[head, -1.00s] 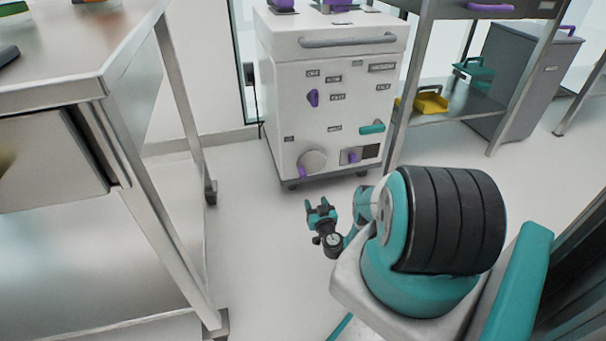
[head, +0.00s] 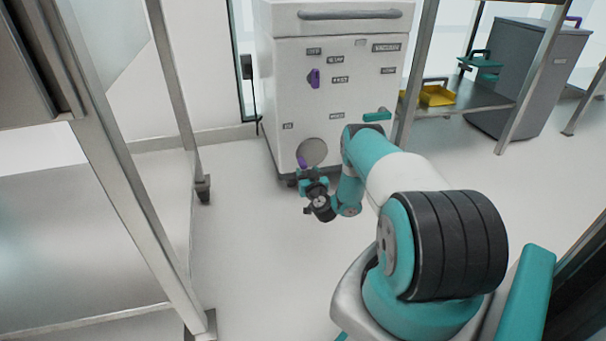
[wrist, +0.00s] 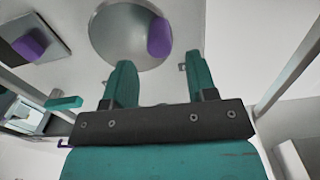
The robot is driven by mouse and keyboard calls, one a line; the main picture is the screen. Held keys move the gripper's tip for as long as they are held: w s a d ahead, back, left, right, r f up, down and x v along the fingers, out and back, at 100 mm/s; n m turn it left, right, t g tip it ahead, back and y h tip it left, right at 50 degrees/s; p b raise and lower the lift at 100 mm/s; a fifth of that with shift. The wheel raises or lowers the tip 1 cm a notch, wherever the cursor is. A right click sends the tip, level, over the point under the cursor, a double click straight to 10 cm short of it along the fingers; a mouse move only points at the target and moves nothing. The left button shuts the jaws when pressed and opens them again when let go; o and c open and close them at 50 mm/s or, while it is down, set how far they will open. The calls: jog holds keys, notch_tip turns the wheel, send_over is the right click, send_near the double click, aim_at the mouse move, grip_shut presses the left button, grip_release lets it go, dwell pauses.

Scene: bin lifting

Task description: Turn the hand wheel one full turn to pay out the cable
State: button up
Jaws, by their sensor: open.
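The hand wheel (head: 316,150) is a round grey disc low on the front of the white cabinet. It has a purple handle (head: 301,161) at its lower left in the head view. The wrist view, which looks turned over, shows the wheel (wrist: 112,36) at the top with the handle (wrist: 159,38) at its right side. My gripper (head: 312,176) is just in front of the cabinet, at and below the handle. In the wrist view my gripper (wrist: 160,72) is open, its teal fingers apart and empty, with the handle beyond the gap. No cable shows.
The white cabinet (head: 285,90) also carries a purple knob (head: 314,78) and a teal lever (head: 377,115). A purple switch (wrist: 30,45) shows in the wrist view. A metal table frame (head: 178,90) stands left, a shelf (head: 465,97) with a yellow bin (head: 436,96) right.

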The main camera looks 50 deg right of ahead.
aim_at(304, 167)
jog(key=b+x, duration=0.3)
jog(key=x, duration=0.1)
jog(key=shift+w+d+f, duration=0.1)
jog(key=shift+w+f, duration=0.1)
jog(key=shift+w, duration=0.1)
jog(key=shift+w+d+r+b, duration=0.2)
jog(key=shift+w+d+b, duration=0.25)
jog(key=shift+w+b, duration=0.1)
jog(key=shift+c, duration=0.2)
jog(key=c, duration=0.9)
